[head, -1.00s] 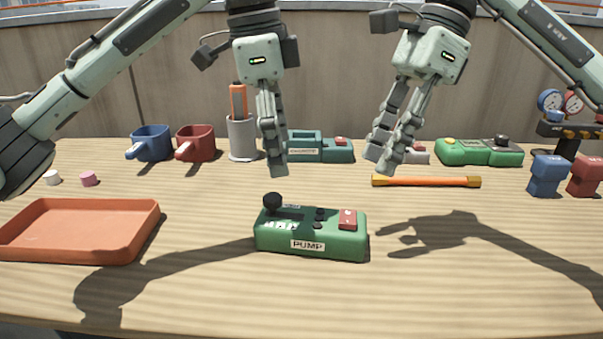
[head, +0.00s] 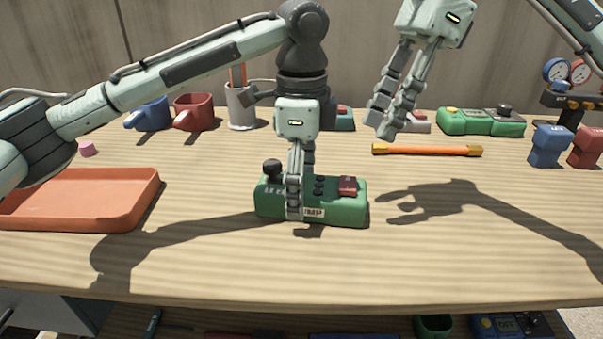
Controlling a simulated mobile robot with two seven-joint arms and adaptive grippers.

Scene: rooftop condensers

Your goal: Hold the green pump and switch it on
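The green pump box (head: 340,212) sits on the table's middle, with a black knob (head: 272,168) at its left end, small dark buttons and a red switch (head: 348,186) at its right end. My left gripper (head: 299,195) is down at the box, left of its middle. One finger lies in front of the front face and covers part of the PUMP label; the other goes down toward the far side and its tip is hidden. I cannot tell whether they press on the box. My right gripper (head: 382,122) is open and empty, above and behind the box to the right.
An orange tray (head: 75,222) lies at left. An orange bar (head: 427,150) lies behind right. The table front is clear.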

